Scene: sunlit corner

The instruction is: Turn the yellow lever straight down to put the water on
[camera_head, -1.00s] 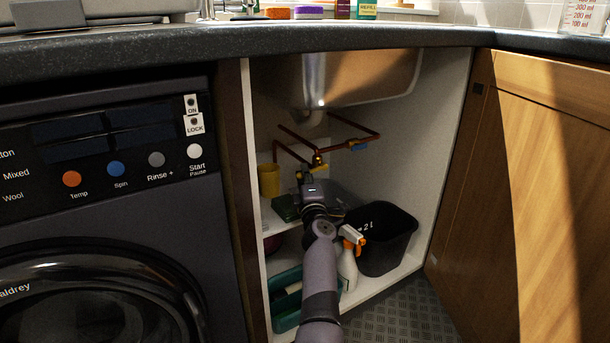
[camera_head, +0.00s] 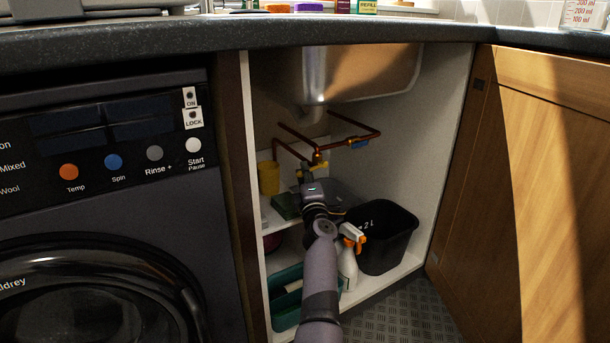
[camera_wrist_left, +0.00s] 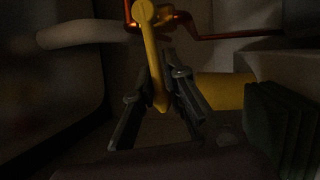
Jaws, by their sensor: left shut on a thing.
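The yellow lever (camera_head: 319,167) sits on the copper pipework under the sink, and in the head view it looks short and roughly sideways. In the left wrist view the lever (camera_wrist_left: 151,55) runs from its round pivot at the top to a tip between my fingers. My left gripper (camera_head: 307,176) is at the lever, its fingers partly hidden by my own wrist in the head view. In the left wrist view the left gripper (camera_wrist_left: 157,90) has one finger on each side of the lever and is shut on it. My right gripper is not in view.
Copper pipes (camera_head: 345,143) with a blue handle (camera_head: 360,144) run behind. A yellow cup (camera_head: 268,178) and green box (camera_head: 285,206) stand left of my gripper. A black bin (camera_head: 388,240), spray bottle (camera_head: 348,270) and teal caddy (camera_head: 285,309) are below. The sink bowl (camera_head: 360,75) hangs above.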

